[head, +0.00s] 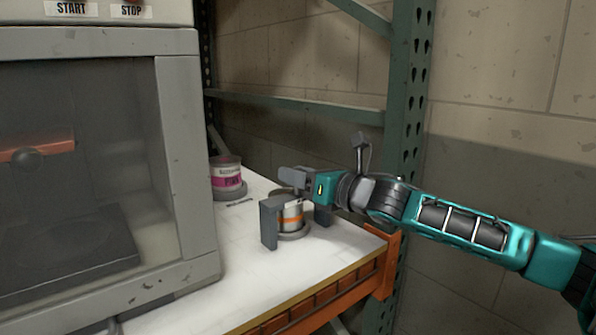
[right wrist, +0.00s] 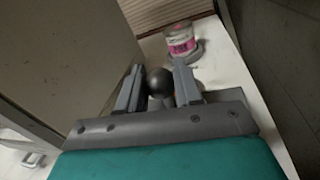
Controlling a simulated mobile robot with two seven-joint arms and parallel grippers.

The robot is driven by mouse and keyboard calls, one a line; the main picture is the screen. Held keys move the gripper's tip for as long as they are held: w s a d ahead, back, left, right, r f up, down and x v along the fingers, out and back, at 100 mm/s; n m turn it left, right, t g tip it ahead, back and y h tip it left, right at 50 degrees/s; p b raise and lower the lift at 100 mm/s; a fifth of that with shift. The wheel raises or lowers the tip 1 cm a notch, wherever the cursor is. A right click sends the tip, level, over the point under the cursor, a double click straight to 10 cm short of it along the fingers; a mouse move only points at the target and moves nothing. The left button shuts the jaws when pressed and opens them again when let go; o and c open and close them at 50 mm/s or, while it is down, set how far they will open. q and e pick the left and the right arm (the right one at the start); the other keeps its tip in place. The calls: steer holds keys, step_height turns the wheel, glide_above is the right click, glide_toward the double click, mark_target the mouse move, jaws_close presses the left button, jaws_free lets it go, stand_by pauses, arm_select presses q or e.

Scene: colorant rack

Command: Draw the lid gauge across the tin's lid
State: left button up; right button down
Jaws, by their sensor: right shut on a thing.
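A tin with an orange band (head: 291,217) stands upright on a round grey base (head: 293,236) near the table's front right corner. A dark grey gauge (head: 269,226) stands around it like a bridge, with one leg on its left and one on its right. My right gripper (head: 293,183) is over the tin's top, its fingers shut on what appears to be the gauge's dark round knob (right wrist: 160,82). The fingers and gauge hide most of the lid, so contact there cannot be told. My left gripper is not in view.
A pink-labelled tin (head: 226,178) stands farther back on the white table (head: 215,285); it also shows in the right wrist view (right wrist: 181,43). A large grey machine (head: 185,150) fills the left. A green rack post (head: 405,110) rises behind my right arm.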

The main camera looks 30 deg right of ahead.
steer(key=shift+s+r, duration=0.1)
steer(key=shift+r, duration=0.05)
steer(key=c, duration=1.2)
jaws_free()
steer(key=o, duration=0.4)
